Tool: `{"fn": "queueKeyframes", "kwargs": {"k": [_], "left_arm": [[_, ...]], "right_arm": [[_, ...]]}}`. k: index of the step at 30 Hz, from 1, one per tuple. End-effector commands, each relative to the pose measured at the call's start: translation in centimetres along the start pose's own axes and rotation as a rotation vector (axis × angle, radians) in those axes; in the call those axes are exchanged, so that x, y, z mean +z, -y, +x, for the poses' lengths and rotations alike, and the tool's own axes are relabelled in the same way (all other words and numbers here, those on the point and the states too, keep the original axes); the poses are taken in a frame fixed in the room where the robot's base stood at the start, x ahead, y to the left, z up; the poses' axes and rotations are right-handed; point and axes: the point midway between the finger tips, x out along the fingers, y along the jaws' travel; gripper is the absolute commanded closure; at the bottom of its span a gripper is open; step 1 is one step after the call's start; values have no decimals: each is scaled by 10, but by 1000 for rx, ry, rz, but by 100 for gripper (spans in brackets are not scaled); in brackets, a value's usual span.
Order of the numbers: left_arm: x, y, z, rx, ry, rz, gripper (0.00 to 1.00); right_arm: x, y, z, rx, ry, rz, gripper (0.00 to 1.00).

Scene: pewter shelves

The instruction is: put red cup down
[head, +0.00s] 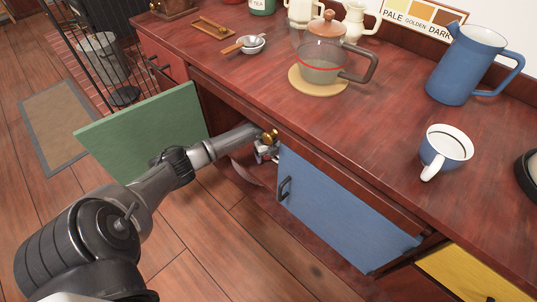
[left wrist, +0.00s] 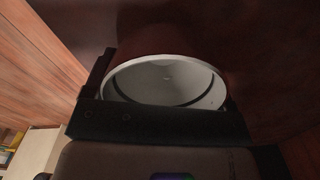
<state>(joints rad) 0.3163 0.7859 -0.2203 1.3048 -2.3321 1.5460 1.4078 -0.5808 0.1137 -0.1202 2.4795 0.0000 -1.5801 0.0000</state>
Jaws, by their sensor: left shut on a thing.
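My left gripper (head: 266,152) reaches into the open cupboard under the counter, beside the blue door. The counter edge and the door partly hide its fingers in the head view. In the left wrist view the round cup (left wrist: 165,84) sits between the dark jaws, which are shut on it. I see its pale rim and white inside with a dark curved line; it looks empty. Its outer wall is in shadow. In the head view I cannot make out the cup clearly. I cannot tell whether its base touches the cupboard floor. My right gripper is not in view.
The green door (head: 142,130) stands open left of my arm; the blue door (head: 335,208) is on the right. On the red counter (head: 375,125) stand a glass pot (head: 322,52), a blue pitcher (head: 466,65) and a blue-white cup (head: 445,150).

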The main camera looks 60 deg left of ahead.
Motion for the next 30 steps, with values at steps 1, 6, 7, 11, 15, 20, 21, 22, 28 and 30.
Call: {"fn": "queueKeyframes", "kwargs": {"k": [1, 6, 7, 11, 15, 20, 21, 22, 28, 30], "left_arm": [[0, 0, 2, 0, 0, 0, 50], [0, 0, 2, 0, 0, 0, 7], [0, 0, 2, 0, 0, 0, 4], [0, 0, 2, 0, 0, 0, 0], [0, 0, 1, 0, 0, 0, 0], [0, 0, -5, 0, 0, 0, 0], [0, 0, -8, 0, 1, 0, 0], [0, 0, -11, 0, 1, 0, 0], [0, 0, -37, -1, 1, 1, 0], [1, 0, -48, -1, 2, 1, 0]], "right_arm": [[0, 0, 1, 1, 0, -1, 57], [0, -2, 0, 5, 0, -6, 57], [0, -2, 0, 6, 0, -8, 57], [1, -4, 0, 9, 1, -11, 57], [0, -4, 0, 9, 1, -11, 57], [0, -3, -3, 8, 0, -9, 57], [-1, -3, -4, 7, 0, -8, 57], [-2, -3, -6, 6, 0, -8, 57], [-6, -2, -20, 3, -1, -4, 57], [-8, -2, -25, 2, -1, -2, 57]]}}
